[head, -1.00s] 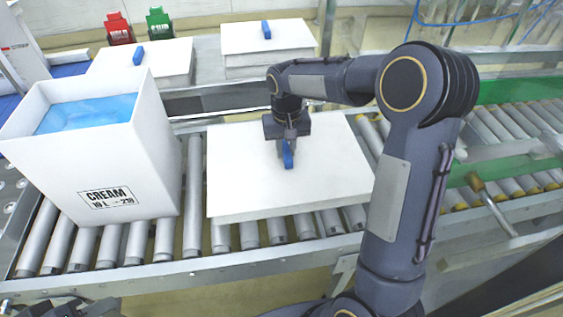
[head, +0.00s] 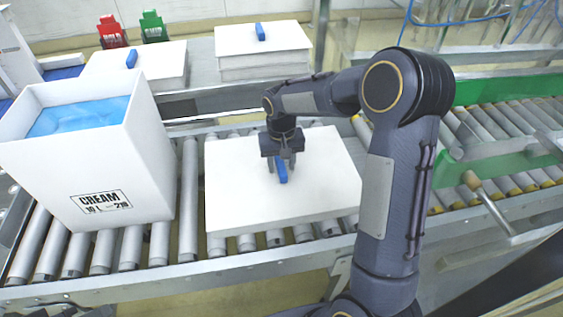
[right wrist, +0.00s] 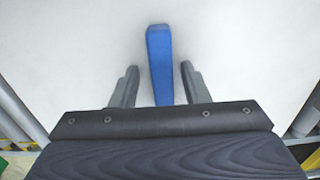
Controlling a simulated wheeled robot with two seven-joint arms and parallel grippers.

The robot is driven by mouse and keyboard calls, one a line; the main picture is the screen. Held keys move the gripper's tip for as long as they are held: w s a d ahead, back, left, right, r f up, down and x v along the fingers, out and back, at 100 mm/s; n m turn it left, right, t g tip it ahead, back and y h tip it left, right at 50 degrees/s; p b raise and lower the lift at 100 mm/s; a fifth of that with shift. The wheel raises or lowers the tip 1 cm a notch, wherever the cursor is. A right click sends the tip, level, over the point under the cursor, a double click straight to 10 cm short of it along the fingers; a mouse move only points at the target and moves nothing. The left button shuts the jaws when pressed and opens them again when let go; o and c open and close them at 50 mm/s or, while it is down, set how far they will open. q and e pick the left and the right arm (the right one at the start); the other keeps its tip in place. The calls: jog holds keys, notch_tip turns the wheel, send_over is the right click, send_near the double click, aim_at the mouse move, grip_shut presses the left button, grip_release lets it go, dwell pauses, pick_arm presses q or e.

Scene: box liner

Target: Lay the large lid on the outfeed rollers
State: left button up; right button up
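The large white lid (head: 240,200) lies flat on the outfeed rollers (head: 188,205), to the right of the open white carton. Its blue handle (head: 281,172) stands up near its middle and also shows in the right wrist view (right wrist: 159,60). My right gripper (head: 285,163) is over the lid at the handle. In the right wrist view my right gripper (right wrist: 160,82) is open, with one finger on each side of the handle and a gap on both sides. My left gripper cannot be made out in the head view.
The carton marked CREAM (head: 95,165) holds a blue liner (head: 80,115) and stands on the rollers at left. Two stacks of lids with blue handles (head: 131,57) (head: 260,32) stand behind. Red (head: 111,31) and green (head: 152,26) holders are at the back.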

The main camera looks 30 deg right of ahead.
jog(key=shift+r, duration=0.25)
notch_tip(320, 180, up, 12)
jog(key=p, duration=0.2)
jog(key=s+r+t+y, duration=0.1)
jog(key=s+r, duration=0.1)
jog(key=s, duration=0.5)
jog(key=s+r+t+y, duration=0.1)
jog(key=s+r+t, duration=0.15)
jog(key=s, duration=0.55)
jog(key=s+a+f+t+y, duration=0.1)
jog(key=s+a, duration=0.1)
jog(key=s, duration=0.3)
jog(key=s+a+f+n+t, duration=0.1)
jog(key=s+a+f, duration=0.1)
jog(key=s, duration=0.3)
jog(key=shift+s+a+f+y, duration=0.25)
jog(key=shift+s+f+y, duration=0.05)
jog(key=shift+s+y, duration=0.1)
